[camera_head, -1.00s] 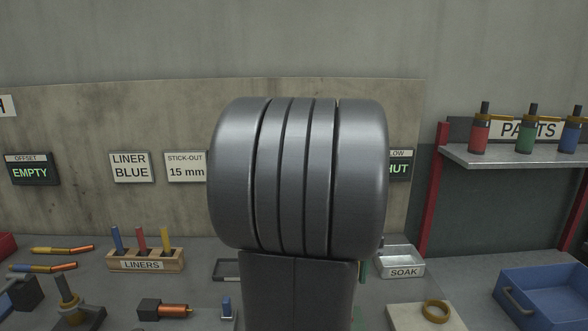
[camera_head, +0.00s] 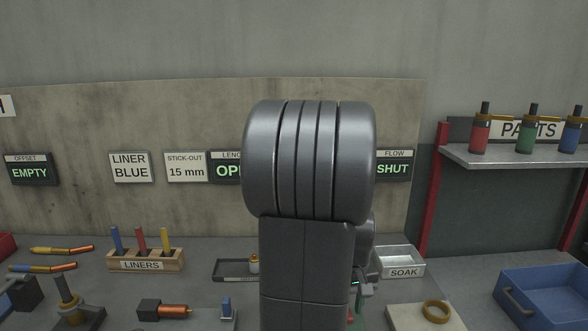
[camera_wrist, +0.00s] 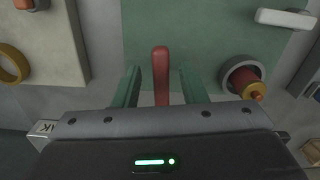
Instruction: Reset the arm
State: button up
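In the wrist view my gripper (camera_wrist: 160,88) points down with its two green fingers apart. A red upright bar or lever (camera_wrist: 160,65) shows between them, with a gap visible on each side; whether it touches lower down is hidden. A green mat (camera_wrist: 218,25) lies below.
A liner rack (camera_head: 145,262), a shallow dark tray (camera_head: 232,270), a SOAK tray (camera_head: 402,262) and a blue bin (camera_head: 545,295) stand on the bench. A yellow ring (camera_head: 436,311) lies on a pale block. A parts shelf (camera_head: 510,155) is at right.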

jog(key=shift+d+r+n, duration=0.1)
jog(key=shift+d+n, duration=0.05)
jog(key=shift+n, duration=0.65)
jog(key=shift+w+d+n, duration=0.1)
jog(key=shift+d+n, duration=0.1)
jog(key=shift+n, duration=1.3)
jog(key=shift+r, duration=0.1)
